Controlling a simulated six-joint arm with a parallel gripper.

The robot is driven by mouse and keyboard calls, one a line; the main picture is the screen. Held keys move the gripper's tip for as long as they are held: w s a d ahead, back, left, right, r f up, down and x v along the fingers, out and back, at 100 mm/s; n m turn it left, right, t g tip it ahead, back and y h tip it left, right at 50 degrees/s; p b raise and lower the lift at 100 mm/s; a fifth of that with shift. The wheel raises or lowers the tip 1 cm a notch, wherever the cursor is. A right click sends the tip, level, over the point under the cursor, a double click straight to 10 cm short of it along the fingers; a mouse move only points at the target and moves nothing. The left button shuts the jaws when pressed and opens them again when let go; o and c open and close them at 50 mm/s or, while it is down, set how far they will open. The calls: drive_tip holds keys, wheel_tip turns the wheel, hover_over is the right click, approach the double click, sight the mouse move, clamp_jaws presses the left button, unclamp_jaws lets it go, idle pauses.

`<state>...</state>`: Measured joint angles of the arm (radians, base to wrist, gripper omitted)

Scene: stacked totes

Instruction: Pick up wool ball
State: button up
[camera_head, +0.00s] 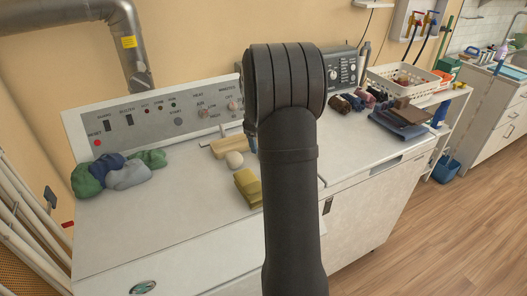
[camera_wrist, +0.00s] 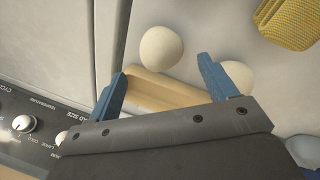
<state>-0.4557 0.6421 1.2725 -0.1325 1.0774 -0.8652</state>
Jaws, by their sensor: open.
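Two pale cream wool balls show in the wrist view. One ball (camera_wrist: 161,47) lies just ahead of the gap between my fingertips. The other ball (camera_wrist: 237,76) is partly hidden behind the right finger. In the head view one wool ball (camera_head: 235,160) rests on the white machine top; I cannot tell which of the two it is. My gripper (camera_wrist: 162,70) has its two blue fingers spread wide with nothing held between them. In the head view my arm hides most of the gripper.
A wooden block (camera_wrist: 165,91) lies behind the fingers, close to the balls. A folded yellow cloth (camera_head: 248,186) lies nearby. Green and grey cloths (camera_head: 125,175) are piled at the left. The control panel (camera_head: 150,118) rises at the back. A white basket (camera_head: 400,85) stands right.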

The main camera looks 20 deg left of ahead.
drive_tip(key=shift+w+d+f, duration=0.1)
drive_tip(key=shift+w+f, duration=0.1)
drive_tip(key=shift+f, duration=1.2)
drive_tip(key=shift+w+d+f, duration=0.1)
drive_tip(key=shift+w+f, duration=0.1)
drive_tip(key=shift+f, duration=1.15)
drive_tip(key=c, duration=1)
